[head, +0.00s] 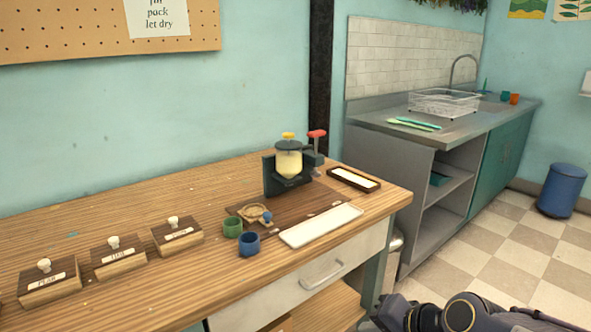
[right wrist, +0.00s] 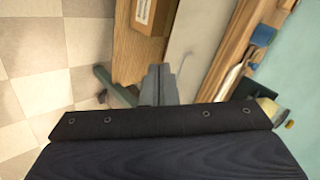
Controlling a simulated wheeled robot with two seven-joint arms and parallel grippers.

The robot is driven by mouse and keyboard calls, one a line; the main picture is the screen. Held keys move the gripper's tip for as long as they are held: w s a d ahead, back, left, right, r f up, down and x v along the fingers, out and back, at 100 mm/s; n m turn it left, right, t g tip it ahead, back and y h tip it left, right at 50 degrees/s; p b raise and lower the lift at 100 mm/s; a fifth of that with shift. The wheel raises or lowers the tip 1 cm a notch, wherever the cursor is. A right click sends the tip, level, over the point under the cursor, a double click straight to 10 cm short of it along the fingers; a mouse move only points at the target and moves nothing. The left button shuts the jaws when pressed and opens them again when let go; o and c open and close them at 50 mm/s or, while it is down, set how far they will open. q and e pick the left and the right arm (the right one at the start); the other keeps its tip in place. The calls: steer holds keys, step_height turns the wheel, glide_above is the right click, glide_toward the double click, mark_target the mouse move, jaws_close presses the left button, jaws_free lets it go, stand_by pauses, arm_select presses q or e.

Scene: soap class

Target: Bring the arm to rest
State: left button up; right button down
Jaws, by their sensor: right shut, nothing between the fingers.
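My right arm (head: 465,312) comes into the head view at the bottom right, low beside the front of the wooden bench, with its end cut off by the lower edge. In the right wrist view my right gripper (right wrist: 158,83) is shut, with its fingers together and nothing between them. It is apart from the bench items. My left arm and gripper are not in the head view.
The wooden bench (head: 120,212) holds labelled wooden blocks, a green cup (head: 232,227), a blue cup (head: 249,244), a white tray (head: 321,225) and a dispenser (head: 289,160). A sink counter (head: 445,137) stands behind. Tiled floor (head: 515,255) is open at right, near a blue bin (head: 562,191).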

steer(key=s+d+f+n+g+h, duration=0.1)
steer(key=s+d+n, duration=0.2)
steer(key=s, duration=0.6)
steer(key=s+d+f+n+h, duration=0.15)
steer(key=s+d, duration=0.25)
steer(key=s, duration=0.5)
step_height(320, 180, up, 19)
steer(key=p, duration=1.8)
steer(key=shift+w+a+p, duration=0.25)
steer(key=shift+w+p, duration=0.1)
steer(key=shift+w, duration=0.05)
steer(key=shift+f+n+y, duration=0.1)
steer(key=shift+n+y, duration=0.15)
